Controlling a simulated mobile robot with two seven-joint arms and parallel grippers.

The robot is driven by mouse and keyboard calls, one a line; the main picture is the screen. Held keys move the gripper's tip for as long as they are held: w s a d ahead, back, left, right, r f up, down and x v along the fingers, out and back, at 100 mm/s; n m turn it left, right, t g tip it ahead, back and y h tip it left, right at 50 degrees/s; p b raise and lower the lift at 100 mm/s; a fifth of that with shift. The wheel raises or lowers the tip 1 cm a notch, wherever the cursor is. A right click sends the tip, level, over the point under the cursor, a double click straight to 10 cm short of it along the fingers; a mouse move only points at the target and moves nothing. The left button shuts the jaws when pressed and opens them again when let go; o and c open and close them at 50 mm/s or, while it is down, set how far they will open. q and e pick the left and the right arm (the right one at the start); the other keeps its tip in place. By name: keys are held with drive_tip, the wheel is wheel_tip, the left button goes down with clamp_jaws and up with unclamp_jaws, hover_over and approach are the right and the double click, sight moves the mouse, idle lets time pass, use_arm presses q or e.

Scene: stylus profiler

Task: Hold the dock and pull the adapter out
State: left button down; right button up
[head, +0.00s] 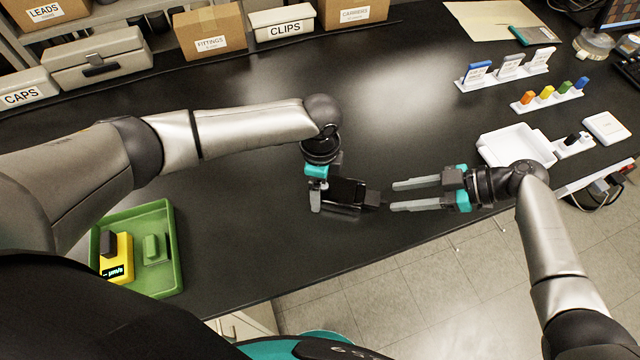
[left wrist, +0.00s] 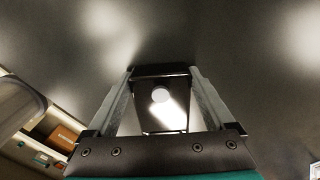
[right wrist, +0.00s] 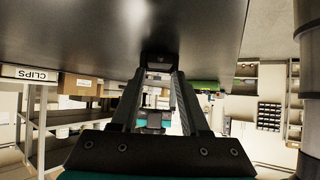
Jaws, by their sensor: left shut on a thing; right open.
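The dock (head: 346,190) is a small black box at the middle front of the table. My left gripper (head: 333,194) is shut on it from above; the dock also shows between its fingers in the left wrist view (left wrist: 160,73). The adapter (head: 374,198) is a small dark piece at the dock's right end and appears joined to it. My right gripper (head: 393,196) is open and points left, its fingertips just right of the adapter. In the right wrist view, the adapter's dark end (right wrist: 158,62) appears by the fingertips; contact cannot be told.
A green tray (head: 172,250) with a yellow device (head: 116,262) stands at front left. A white tray (head: 515,145) and racks of coloured pieces (head: 547,96) stand at right. Boxes (head: 210,30) line the back. The table's front edge runs just below the right gripper. The middle is clear.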

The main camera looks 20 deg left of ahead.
sight(379, 196)
drive_tip(key=x, duration=0.4)
drive_tip(key=shift+s+a+f, duration=0.15)
drive_tip(key=shift+a, duration=0.05)
drive_tip(key=shift+s+a+f, duration=0.15)
drive_tip(key=shift+a+f, duration=0.25)
drive_tip(key=shift+a, duration=0.2)
drive_tip(key=shift+d+r, duration=0.1)
drive_tip(key=shift+w+r, duration=0.1)
drive_tip(key=shift+w, duration=0.3)
drive_tip(key=shift+d, duration=0.1)
clamp_jaws()
drive_tip(key=shift+w, duration=0.1)
drive_tip(key=shift+w, duration=0.1)
idle(0.4)
